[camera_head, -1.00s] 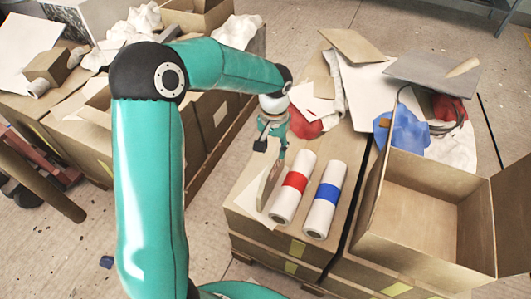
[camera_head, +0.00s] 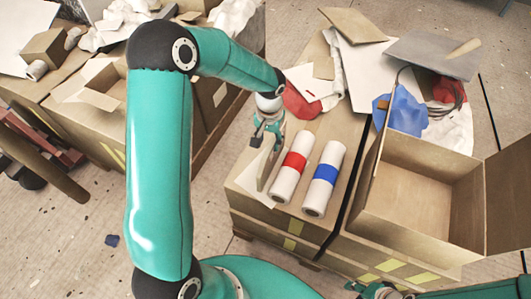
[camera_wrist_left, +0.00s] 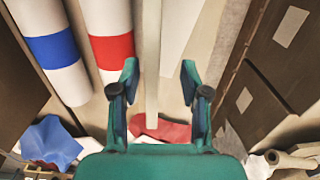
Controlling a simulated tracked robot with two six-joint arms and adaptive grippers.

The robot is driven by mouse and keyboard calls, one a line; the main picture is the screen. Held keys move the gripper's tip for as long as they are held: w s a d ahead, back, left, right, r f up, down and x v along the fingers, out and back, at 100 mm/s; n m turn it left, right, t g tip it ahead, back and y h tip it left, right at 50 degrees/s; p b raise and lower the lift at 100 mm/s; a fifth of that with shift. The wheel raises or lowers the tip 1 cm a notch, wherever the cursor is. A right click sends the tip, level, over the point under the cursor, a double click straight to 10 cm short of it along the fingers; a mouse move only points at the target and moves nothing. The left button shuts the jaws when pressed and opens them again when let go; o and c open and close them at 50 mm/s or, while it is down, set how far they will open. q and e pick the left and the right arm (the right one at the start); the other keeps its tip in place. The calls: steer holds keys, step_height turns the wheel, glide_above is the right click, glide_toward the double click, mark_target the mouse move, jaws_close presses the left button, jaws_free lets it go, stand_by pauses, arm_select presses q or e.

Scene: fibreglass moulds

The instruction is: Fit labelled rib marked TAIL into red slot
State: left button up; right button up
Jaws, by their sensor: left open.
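A thin, pale upright panel (camera_head: 264,167), possibly the rib, stands on the cardboard stack left of a white roll with a red band (camera_head: 292,166). My left gripper (camera_head: 265,143) is just above it. In the left wrist view the gripper (camera_wrist_left: 159,75) is open, and the panel's narrow edge (camera_wrist_left: 152,60) runs between the two fingers, apart from both. The red-banded roll (camera_wrist_left: 107,45) lies to the left there. No TAIL marking is readable, and I cannot make out a red slot. Part of my right gripper (camera_head: 378,290) shows at the bottom edge; its jaws are unclear.
A white roll with a blue band (camera_head: 323,178) lies right of the red-banded one. An open cardboard box (camera_head: 420,190) stands to the right. Red cloth (camera_head: 301,104), blue cloth (camera_head: 405,115) and loose sheets lie behind. Floor shows in front of the stack.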

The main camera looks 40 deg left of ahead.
mark_target(272, 151)
arm_select(q)
steer(key=shift+w+d+f, duration=0.15)
steer(key=shift+d+f, duration=0.05)
steer(key=shift+f, duration=1.2)
steer(key=shift+w+d+f, duration=0.1)
steer(key=shift+d+f, duration=0.05)
steer(key=shift+f, duration=1.25)
jaws_close()
